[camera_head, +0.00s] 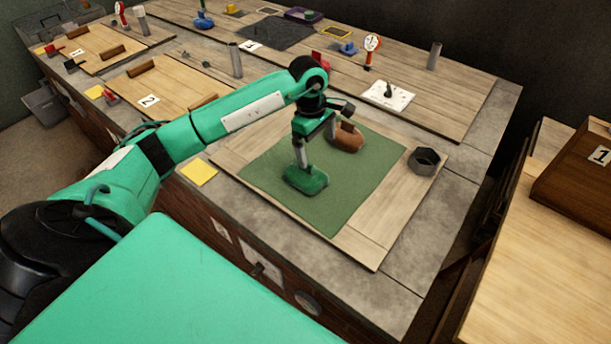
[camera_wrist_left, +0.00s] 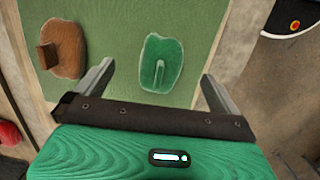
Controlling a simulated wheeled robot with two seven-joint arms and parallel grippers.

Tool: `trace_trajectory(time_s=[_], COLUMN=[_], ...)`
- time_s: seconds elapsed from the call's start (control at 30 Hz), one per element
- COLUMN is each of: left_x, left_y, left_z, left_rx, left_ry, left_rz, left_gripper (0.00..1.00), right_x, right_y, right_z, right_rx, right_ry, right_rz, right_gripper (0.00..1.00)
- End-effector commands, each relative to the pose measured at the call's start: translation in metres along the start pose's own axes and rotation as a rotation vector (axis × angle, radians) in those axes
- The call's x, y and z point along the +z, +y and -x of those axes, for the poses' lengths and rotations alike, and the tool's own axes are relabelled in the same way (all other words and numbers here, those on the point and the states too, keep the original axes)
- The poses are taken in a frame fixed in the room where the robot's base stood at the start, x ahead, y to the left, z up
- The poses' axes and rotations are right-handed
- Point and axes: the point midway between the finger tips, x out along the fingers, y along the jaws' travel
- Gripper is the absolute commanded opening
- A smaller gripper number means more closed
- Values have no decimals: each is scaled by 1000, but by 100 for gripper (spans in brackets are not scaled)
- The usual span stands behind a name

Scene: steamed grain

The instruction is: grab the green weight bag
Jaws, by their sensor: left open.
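The green weight bag (camera_head: 306,184) lies on the green mat (camera_head: 365,190), with a raised strap on top. My left gripper (camera_head: 306,158) is open and reaches down close above the bag. In the left wrist view, the green bag (camera_wrist_left: 168,80) shows between and ahead of the two spread fingers (camera_wrist_left: 157,71), and nothing is held. I cannot tell the exact gap between fingertips and bag. A brown bag (camera_head: 347,139) with a similar strap lies behind it on the mat, also seen in the left wrist view (camera_wrist_left: 64,48). My right gripper is not in view.
The mat lies on a wooden board (camera_head: 392,221) on the grey counter. A dark hexagonal cup (camera_head: 424,162) stands to the right of the mat, and a yellow pad (camera_head: 198,172) lies to the left. A wooden table (camera_head: 540,250) is at the right.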

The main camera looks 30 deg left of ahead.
Motion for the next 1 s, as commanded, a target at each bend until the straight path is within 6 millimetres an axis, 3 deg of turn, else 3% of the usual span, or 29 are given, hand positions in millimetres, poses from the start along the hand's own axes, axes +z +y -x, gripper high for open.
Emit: trace_trajectory(time_s=[0.1,0.2,0.53,0.83,1.0], left_x=[-26,-35,-42,-45,-47], left_y=[-1,-3,-6,-7,-9], left_z=[11,8,-52,-77,-102], left_rx=[-34,-49,-51,-49,-52], left_ry=[96,126,125,125,123], left_rz=[3,5,5,5,6], left_gripper=[100,100,100,100,100], right_x=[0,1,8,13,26], right_y=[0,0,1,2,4], right_z=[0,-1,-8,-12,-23], right_rx=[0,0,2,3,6], right_ry=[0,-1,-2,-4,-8], right_rz=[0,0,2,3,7], right_gripper=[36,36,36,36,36])
